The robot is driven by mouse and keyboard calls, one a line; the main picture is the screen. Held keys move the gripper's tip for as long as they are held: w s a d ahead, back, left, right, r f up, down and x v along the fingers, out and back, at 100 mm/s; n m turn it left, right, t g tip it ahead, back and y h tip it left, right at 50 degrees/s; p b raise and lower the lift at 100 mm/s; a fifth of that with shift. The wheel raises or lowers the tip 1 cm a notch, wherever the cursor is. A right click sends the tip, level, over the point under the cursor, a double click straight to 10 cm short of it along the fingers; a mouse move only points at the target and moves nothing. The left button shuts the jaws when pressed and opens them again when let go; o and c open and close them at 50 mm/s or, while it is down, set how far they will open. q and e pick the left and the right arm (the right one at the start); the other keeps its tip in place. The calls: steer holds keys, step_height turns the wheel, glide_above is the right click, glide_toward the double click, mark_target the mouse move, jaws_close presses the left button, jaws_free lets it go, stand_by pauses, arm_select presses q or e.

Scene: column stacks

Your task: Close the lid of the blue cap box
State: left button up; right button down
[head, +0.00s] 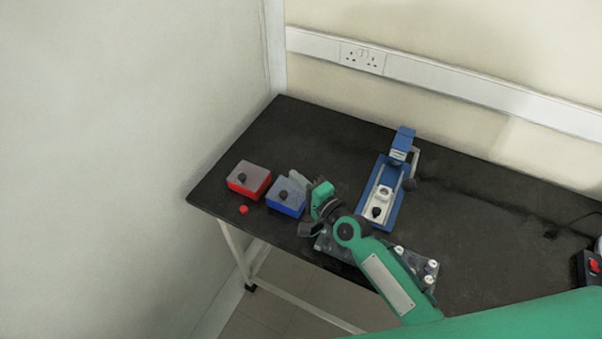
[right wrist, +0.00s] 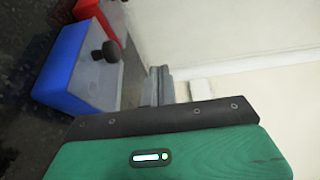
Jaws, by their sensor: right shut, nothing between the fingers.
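The blue cap box (head: 286,208) stands near the left front part of the black table. Its grey lid (head: 291,188) with a black knob (head: 283,195) lies flat across the top and looks closed. The box also shows at the left of the right wrist view (right wrist: 62,65), tilted, with the lid (right wrist: 92,82) over it. My right gripper (head: 297,177) is just right of and behind the box; its grey fingers (right wrist: 158,84) are together and empty. I cannot tell whether they touch the lid. My left gripper is not in view.
A red box (head: 248,188) with a similar lid stands left of the blue one, and a small red ball (head: 243,210) lies in front. A blue stand (head: 396,205) is to the right. A clear tray (head: 425,283) with white-capped vials lies partly under my right arm. The table back is clear.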

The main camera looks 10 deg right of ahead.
steer(key=shift+s+a+f, duration=0.2)
steer(key=shift+s, duration=0.1)
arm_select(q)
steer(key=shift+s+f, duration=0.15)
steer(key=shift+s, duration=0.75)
arm_select(e)
steer(key=shift+s+a+f, duration=0.15)
steer(key=shift+s+f, duration=0.05)
steer(key=shift+s, duration=0.05)
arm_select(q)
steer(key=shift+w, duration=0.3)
arm_select(e)
steer(key=shift+s+f, duration=0.1)
